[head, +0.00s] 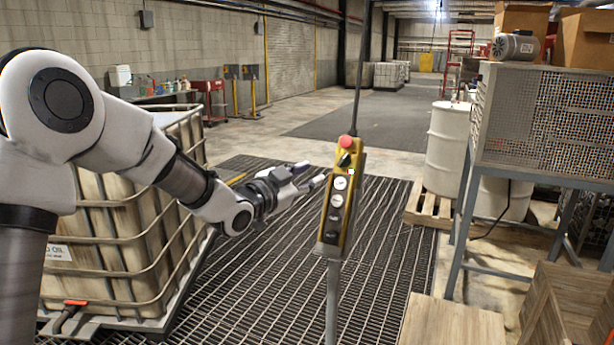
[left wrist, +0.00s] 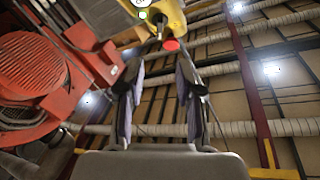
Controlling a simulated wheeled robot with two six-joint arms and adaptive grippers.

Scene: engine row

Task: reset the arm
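My left arm comes in from the left in the head view. Its gripper (head: 311,174) points right toward the hanging yellow control pendant (head: 340,200), which has a red button (head: 346,142) on top and several round dials and switches on its face. The fingers are apart and nothing shows between them. In the left wrist view the two fingers of my left gripper (left wrist: 161,68) stand open. The yellow pendant (left wrist: 172,16) with its red button (left wrist: 171,44) shows beyond the fingertips at the top. I cannot tell the exact gap to it. My right gripper is not in view.
A caged liquid tank (head: 110,255) stands under my left arm. A metal stand (head: 545,125) with a motor (head: 515,47) and boxes is at right, beside a white drum (head: 447,145). Wooden crates (head: 452,322) sit front right. The grated floor (head: 270,260) is clear.

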